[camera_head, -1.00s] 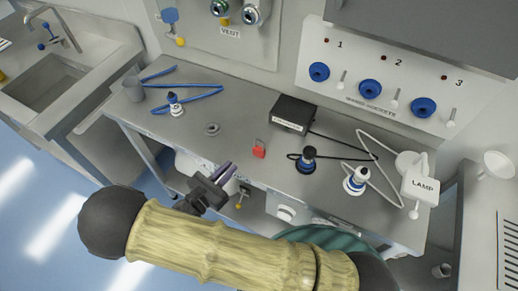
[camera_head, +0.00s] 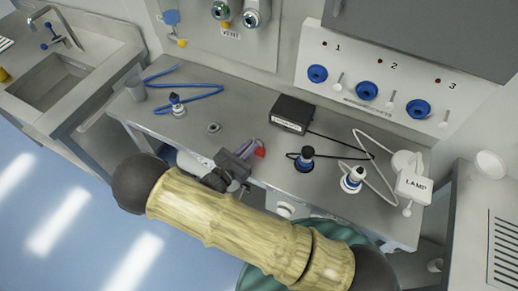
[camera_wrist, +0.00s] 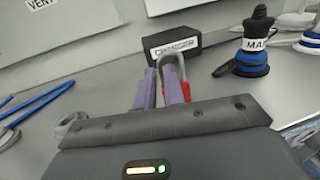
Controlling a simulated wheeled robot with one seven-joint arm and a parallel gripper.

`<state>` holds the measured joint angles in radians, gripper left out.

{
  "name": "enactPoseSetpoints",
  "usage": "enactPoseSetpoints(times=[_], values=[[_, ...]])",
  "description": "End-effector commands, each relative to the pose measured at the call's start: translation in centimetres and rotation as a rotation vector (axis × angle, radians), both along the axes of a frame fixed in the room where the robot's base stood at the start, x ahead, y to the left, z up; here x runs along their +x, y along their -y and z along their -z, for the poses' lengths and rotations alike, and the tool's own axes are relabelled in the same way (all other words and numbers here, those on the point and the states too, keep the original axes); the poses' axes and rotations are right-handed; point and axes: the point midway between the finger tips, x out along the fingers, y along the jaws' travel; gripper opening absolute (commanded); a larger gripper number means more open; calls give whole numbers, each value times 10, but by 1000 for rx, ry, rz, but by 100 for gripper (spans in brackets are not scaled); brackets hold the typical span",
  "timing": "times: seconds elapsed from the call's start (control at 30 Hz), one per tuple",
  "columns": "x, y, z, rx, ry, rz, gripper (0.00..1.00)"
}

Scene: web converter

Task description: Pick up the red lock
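The red lock (camera_head: 260,153) is on the grey workbench, near its front edge, partly hidden by my gripper. In the wrist view its grey shackle stands up behind the fingers, and part of its red body (camera_wrist: 185,99) shows beside the right finger. My gripper (camera_head: 248,147) reaches over the bench's front edge with its purple fingertips close to the lock. In the wrist view the two fingers (camera_wrist: 161,88) are apart, with a narrow gap between them. I cannot tell whether either finger touches the lock.
A black charger box (camera_head: 292,114) stands behind the lock. A dark and blue plug (camera_head: 305,160) and a white and blue one (camera_head: 353,180) stand to the right, with cables. A grey ring (camera_head: 213,128) and a blue cable (camera_head: 205,92) lie to the left.

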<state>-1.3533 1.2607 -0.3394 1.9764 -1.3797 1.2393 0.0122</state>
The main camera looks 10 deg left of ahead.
Motion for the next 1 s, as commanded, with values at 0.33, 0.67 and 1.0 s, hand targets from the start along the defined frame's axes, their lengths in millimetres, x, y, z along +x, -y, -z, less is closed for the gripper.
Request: enactPoseSetpoints(times=[0.33,0.67,1.0], values=[[38,24,-3,-1,0,3,10],[41,25,-1,1,1,1,10],[41,25,-1,1,1,1,0]])
